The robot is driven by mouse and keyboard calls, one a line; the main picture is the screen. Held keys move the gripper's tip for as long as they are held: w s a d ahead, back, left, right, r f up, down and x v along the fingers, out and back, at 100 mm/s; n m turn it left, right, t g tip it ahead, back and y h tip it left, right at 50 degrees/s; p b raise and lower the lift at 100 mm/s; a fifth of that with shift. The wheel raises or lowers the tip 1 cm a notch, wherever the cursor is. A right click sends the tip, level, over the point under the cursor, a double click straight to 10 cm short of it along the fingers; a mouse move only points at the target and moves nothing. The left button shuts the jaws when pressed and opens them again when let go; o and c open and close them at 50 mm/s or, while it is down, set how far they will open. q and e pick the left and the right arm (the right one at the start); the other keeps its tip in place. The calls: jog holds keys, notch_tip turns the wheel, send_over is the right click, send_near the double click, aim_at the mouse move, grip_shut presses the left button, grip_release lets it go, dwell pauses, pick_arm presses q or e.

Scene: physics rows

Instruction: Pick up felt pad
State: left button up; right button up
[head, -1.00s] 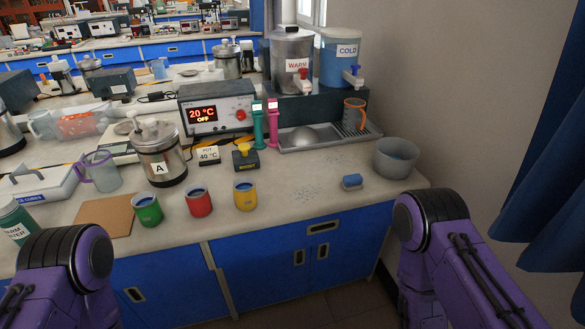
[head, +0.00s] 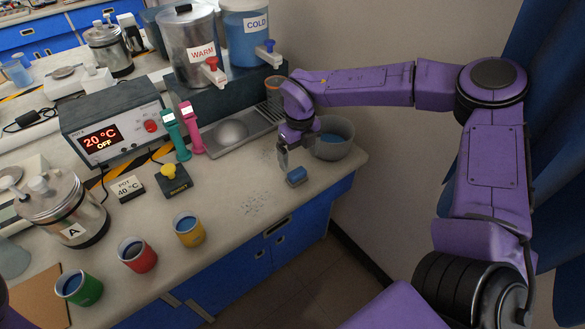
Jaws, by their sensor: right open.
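The felt pad, a small blue block with a grey side (head: 297,177), lies on the bench top near the front edge at the right end. My right gripper (head: 284,163) points down just above and left of the pad, close to it. Its jaws are open and nothing shows between them. I cannot tell if a fingertip touches the pad. My left gripper is out of view.
A grey bowl (head: 334,136) stands right behind the right gripper. A drip tray (head: 238,135) lies behind to the left. Yellow (head: 189,230), red (head: 138,255) and green (head: 80,288) cups stand along the front edge. Speckles mark the bare bench left of the pad.

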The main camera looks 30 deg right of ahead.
aim_at(297, 172)
jog(key=shift+s+a+f, duration=0.1)
jog(key=shift+s+f, duration=0.1)
jog(key=shift+f, duration=0.3)
jog(key=shift+s+a+f, duration=0.1)
jog(key=shift+s+f, duration=0.05)
jog(key=shift+f, duration=0.35)
jog(key=f+p, duration=0.1)
jog(key=f, duration=0.1)
jog(key=w+f, duration=0.1)
jog(key=f, duration=0.2)
jog(key=shift+f+p, duration=0.15)
jog(key=shift+p, duration=0.2)
jog(key=shift+f, duration=0.1)
jog(key=shift+s, duration=0.15)
jog(key=shift+c, duration=0.9)
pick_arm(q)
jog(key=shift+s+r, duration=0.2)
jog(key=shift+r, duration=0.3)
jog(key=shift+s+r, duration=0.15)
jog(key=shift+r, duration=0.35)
pick_arm(e)
jog(key=c, duration=0.9)
